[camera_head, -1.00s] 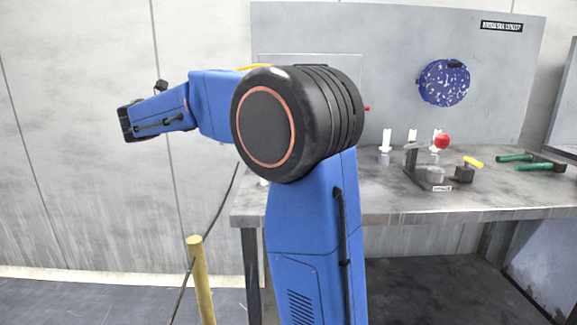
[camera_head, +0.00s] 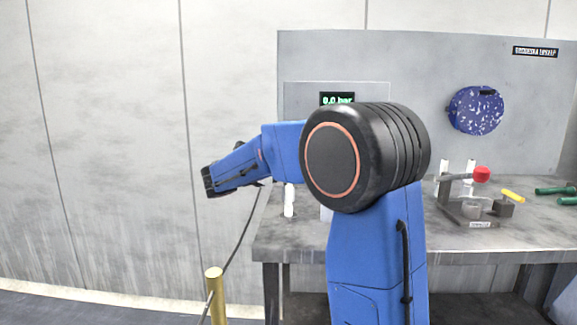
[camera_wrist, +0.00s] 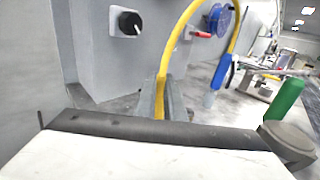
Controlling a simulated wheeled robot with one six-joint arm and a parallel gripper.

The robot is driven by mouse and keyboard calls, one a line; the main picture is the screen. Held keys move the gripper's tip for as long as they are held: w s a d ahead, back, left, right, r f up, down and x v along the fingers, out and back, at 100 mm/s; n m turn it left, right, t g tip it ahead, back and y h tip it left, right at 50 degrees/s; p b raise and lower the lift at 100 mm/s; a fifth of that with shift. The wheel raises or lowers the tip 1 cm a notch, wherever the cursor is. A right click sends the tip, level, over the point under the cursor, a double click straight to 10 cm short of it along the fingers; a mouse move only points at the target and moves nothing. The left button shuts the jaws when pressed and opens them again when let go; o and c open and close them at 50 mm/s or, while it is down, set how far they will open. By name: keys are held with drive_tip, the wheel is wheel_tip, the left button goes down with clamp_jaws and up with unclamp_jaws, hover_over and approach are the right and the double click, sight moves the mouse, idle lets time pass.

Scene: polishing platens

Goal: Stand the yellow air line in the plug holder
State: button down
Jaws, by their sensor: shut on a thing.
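In the wrist view my gripper (camera_wrist: 161,98) is shut on the yellow air line (camera_wrist: 176,48). The line rises from between the jaws, leaves the top of the picture and comes down again at the right. In the head view my arm hides the gripper and the line. A white upright piece (camera_head: 289,200) stands near the bench's left end; I cannot tell whether it is the plug holder.
The grey bench (camera_head: 480,238) bears a fixture with a red knob (camera_head: 481,174), a yellow-handled tool (camera_head: 512,195) and green-handled tools (camera_head: 556,190). A blue speckled disc (camera_head: 476,110) and a display reading 0.0 bar (camera_head: 338,99) are at the back panel. A yellow post (camera_head: 214,295) stands in front.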

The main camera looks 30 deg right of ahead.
drive_tip(key=shift+a+f, duration=0.1)
drive_tip(key=c, duration=1.8)
unclamp_jaws()
drive_tip(key=shift+c, duration=0.2)
drive_tip(key=shift+a, duration=0.15)
drive_tip(key=s+a, duration=0.2)
drive_tip(key=a, duration=0.9)
drive_tip(key=shift+s+a, duration=0.15)
drive_tip(key=shift+a, duration=0.1)
drive_tip(key=shift+s, duration=0.1)
